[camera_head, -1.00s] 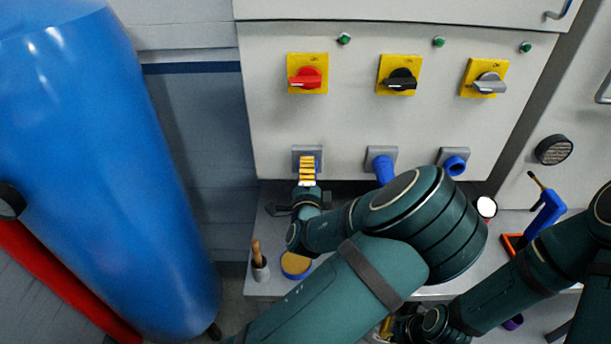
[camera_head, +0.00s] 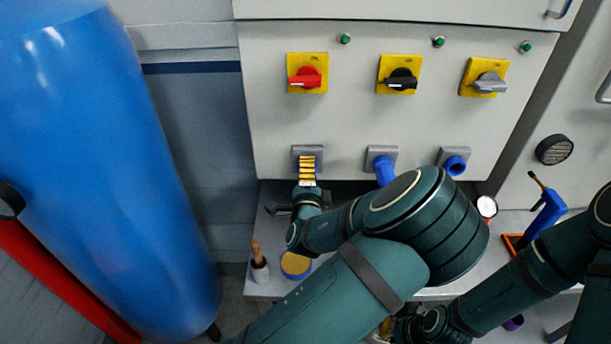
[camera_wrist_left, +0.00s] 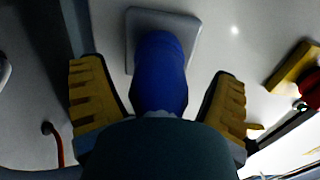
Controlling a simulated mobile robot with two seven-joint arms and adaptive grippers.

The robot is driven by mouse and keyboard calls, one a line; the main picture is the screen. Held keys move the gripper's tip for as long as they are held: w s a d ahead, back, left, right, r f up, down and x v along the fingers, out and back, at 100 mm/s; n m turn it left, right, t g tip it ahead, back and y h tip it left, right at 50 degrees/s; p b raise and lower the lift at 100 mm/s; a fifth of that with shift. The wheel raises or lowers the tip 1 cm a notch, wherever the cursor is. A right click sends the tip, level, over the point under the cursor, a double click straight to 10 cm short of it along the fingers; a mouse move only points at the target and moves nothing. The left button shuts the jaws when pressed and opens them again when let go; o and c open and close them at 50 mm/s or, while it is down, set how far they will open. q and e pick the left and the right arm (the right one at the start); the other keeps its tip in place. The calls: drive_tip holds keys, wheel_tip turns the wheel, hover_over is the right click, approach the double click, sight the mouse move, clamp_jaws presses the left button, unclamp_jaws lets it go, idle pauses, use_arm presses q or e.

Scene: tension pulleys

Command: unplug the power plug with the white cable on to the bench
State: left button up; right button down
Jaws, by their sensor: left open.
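A blue plug (camera_wrist_left: 160,75) sits in the grey square socket (camera_wrist_left: 190,25) on the panel, and fills the middle of the left wrist view. My left gripper (camera_wrist_left: 158,74) is open, with one yellow finger on each side of the plug and gaps between. In the head view my left gripper (camera_head: 307,167) covers most of this leftmost socket (camera_head: 297,152). A second blue plug (camera_head: 384,170) points down from the middle socket. I cannot make out a white cable; the plug's lower end is hidden by my gripper. My right gripper (camera_head: 388,326) is partly hidden at the bottom.
Red (camera_head: 306,77), black (camera_head: 401,79) and grey (camera_head: 488,84) rotary switches sit above the sockets. A third blue fitting (camera_head: 455,166) is at right. The bench (camera_head: 262,285) below holds a brush (camera_head: 259,265) and a round tin (camera_head: 295,264). A blue tank (camera_head: 100,170) stands left.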

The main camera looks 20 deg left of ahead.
use_arm(q)
drive_tip(key=shift+w+a+r, duration=0.15)
drive_tip(key=shift+w+r, duration=0.1)
drive_tip(key=shift+r, duration=0.15)
drive_tip(key=c, duration=1.4)
drive_tip(key=shift+s+f, duration=0.35)
use_arm(e)
drive_tip(key=shift+w+a+f, duration=0.1)
drive_tip(key=shift+w+f, duration=0.05)
drive_tip(key=shift+w, duration=0.2)
use_arm(q)
drive_tip(key=shift+s+d, duration=0.1)
drive_tip(key=shift+d, duration=0.1)
drive_tip(key=shift+s+d, duration=0.15)
drive_tip(key=shift+s, duration=0.4)
drive_tip(key=shift+c, duration=0.2)
drive_tip(key=shift+s+d+f, duration=0.1)
drive_tip(key=shift+s+d, duration=0.05)
drive_tip(key=shift+s, duration=0.25)
drive_tip(key=shift+v, duration=1.35)
use_arm(e)
drive_tip(key=shift+s, duration=0.15)
